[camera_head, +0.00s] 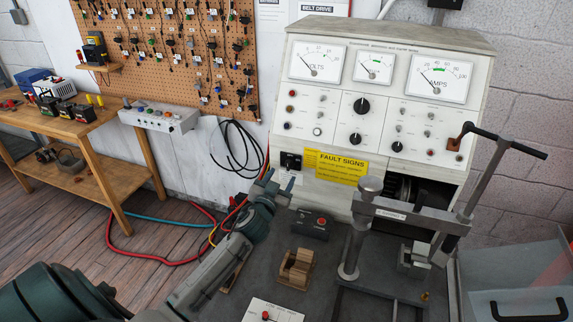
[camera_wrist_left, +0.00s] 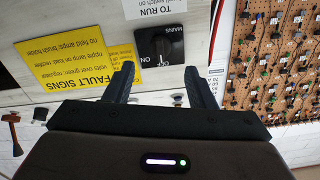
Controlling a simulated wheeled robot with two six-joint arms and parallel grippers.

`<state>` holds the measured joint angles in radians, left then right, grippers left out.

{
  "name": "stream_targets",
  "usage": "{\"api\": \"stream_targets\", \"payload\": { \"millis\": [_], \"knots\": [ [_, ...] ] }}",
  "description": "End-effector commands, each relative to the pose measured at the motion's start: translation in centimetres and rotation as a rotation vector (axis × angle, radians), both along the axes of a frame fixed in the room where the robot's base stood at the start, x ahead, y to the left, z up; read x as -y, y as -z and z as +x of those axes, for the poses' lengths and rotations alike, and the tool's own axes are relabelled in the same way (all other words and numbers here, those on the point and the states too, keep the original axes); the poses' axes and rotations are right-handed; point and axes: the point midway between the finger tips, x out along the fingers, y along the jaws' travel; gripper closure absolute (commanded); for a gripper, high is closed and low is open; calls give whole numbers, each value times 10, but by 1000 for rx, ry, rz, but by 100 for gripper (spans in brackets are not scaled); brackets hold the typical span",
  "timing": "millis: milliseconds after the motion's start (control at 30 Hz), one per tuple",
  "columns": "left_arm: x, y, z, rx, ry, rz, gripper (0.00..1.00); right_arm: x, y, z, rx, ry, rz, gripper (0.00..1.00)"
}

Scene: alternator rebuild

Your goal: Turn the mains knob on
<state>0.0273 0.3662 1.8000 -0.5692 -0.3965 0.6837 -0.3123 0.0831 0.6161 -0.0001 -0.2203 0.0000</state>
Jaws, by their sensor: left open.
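The mains knob is a dark knob on a black switch plate (camera_wrist_left: 166,46) in the left wrist view, where the picture is upside down and the words MAINS and OFF are readable. The knob's exact angle is hard to make out. The same black plate (camera_head: 291,160) is small on the lower left of the test bench front in the head view. My left gripper (camera_head: 279,179) is open and empty in front of and just below the plate. Its two fingers (camera_wrist_left: 159,76) frame the plate with a gap in the left wrist view. My right gripper is out of view.
The yellow FAULT SIGNS label (camera_head: 341,168) is right of the switch. A lever press (camera_head: 405,212) stands at the right of the bench top. Black cables (camera_head: 238,147) hang left.

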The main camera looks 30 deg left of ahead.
Motion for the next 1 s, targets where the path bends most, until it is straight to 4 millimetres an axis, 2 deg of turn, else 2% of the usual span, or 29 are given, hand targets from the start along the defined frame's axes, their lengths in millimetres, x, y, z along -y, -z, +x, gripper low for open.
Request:
{"api": "stream_targets", "payload": {
  "millis": [33, 133, 300, 467, 733, 933, 967, 1000],
  "knots": [
    [-3, -5, 10, 1, -2, -2, 50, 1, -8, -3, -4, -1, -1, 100],
    [-6, -4, 25, 0, -1, -1, 50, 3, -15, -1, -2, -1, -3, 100],
    [-11, -1, 43, -1, -1, -1, 50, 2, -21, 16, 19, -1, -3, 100],
    [-12, 0, 50, -1, 0, 0, 50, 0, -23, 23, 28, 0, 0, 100],
    [-12, 0, 51, -1, 0, 0, 50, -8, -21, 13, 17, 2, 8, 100],
    [-12, 0, 51, -1, 0, 0, 89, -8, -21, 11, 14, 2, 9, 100],
    [-12, 0, 51, -1, 0, 0, 95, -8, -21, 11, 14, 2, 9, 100],
    [-12, 0, 51, -1, 0, 0, 94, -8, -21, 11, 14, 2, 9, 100]
  ]
}}
